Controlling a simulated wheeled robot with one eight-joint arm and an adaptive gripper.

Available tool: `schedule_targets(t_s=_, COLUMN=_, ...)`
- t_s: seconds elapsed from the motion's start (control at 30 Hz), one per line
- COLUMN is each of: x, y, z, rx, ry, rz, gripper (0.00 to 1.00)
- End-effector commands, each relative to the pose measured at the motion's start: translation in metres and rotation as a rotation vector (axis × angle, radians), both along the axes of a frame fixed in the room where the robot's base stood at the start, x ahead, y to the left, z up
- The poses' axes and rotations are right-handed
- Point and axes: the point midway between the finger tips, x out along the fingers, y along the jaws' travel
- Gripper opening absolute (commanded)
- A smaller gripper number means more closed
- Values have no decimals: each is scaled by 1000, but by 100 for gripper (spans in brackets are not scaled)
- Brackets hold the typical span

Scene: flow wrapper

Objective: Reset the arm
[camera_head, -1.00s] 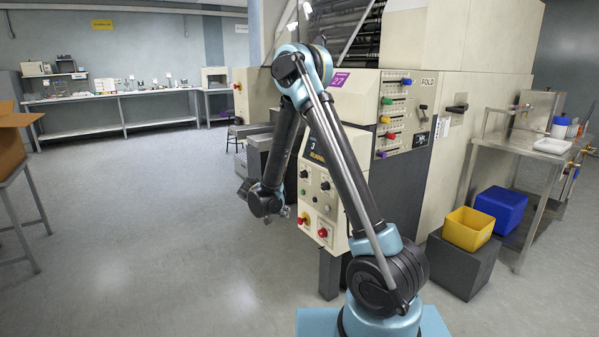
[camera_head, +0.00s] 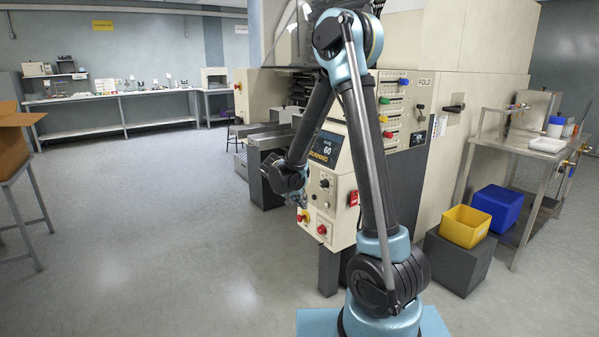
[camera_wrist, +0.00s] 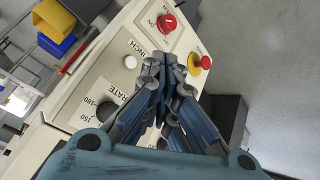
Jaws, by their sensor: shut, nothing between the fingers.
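My gripper (camera_wrist: 172,62) is shut and empty in the wrist view, its fingertips together in front of the machine's control panel (camera_wrist: 112,78). In the head view, my gripper (camera_head: 300,203) is small at the end of my bent arm, beside the lower left of the panel. A red switch (camera_wrist: 167,23) and a red button on a yellow base (camera_wrist: 200,62) show near the fingertips in the wrist view. I cannot tell the exact gap between the fingers and the panel. My arm hides part of the machine.
The flow wrapper (camera_head: 460,60) stands behind my arm. A yellow bin (camera_head: 465,227) and a blue bin (camera_head: 498,206) are at right, near a metal table (camera_head: 520,143). A cardboard box (camera_head: 12,140) is at far left. The floor (camera_head: 150,230) at left is clear.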

Motion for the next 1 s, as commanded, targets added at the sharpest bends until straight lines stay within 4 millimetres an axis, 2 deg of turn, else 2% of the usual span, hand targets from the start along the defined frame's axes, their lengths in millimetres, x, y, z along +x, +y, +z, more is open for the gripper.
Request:
schedule_targets(t_s=0.1, x=-15, y=-25, z=18, rx=11, ry=43, rz=6, gripper=0)
schedule_targets(t_s=0.5, x=-77, y=-91, z=59, rx=59, ry=172, rz=46, gripper=0)
schedule_targets(t_s=1.0, x=-173, y=-151, z=83, rx=145, ry=291, rz=115, gripper=0)
